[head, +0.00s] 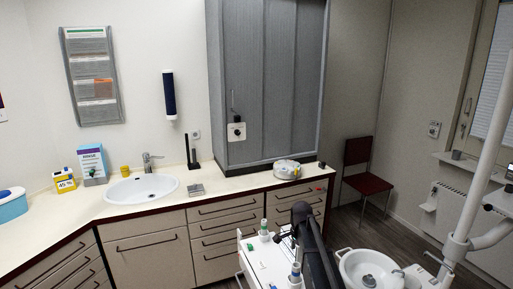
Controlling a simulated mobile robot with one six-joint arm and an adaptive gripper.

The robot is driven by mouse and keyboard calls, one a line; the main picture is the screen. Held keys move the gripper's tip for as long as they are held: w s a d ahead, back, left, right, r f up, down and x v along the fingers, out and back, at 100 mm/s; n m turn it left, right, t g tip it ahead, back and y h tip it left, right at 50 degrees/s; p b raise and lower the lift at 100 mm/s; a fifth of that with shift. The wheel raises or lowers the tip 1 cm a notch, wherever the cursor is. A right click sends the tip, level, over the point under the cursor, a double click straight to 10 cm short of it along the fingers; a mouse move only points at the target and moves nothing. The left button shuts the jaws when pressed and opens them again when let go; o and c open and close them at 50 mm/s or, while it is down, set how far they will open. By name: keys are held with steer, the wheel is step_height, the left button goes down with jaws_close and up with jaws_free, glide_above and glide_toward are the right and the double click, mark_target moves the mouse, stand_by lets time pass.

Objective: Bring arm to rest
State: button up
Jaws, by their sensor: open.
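My dark arm (316,248) rises from the bottom edge, right of centre, in front of the white cart. My gripper (281,238) seems to be the small dark part at the arm's left, over the cart top. It is open, with nothing seen between its fingers. It is small and dark here, and the arm hides part of it.
The white cart (256,262) with small bottles lies close below the arm. A white basin (362,262) and a white pole (484,140) stand to the right. The corner counter (226,178) with a sink (142,188) runs behind. A red chair (366,184) stands at the back right.

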steer(key=shift+r+p, duration=0.4)
steer(key=shift+r, duration=0.2)
steer(key=shift+r+p, duration=0.55)
steer(key=shift+p, duration=0.05)
steer(key=shift+s+f, duration=0.1)
steer(key=shift+s, duration=0.45)
steer(key=shift+s, duration=0.1)
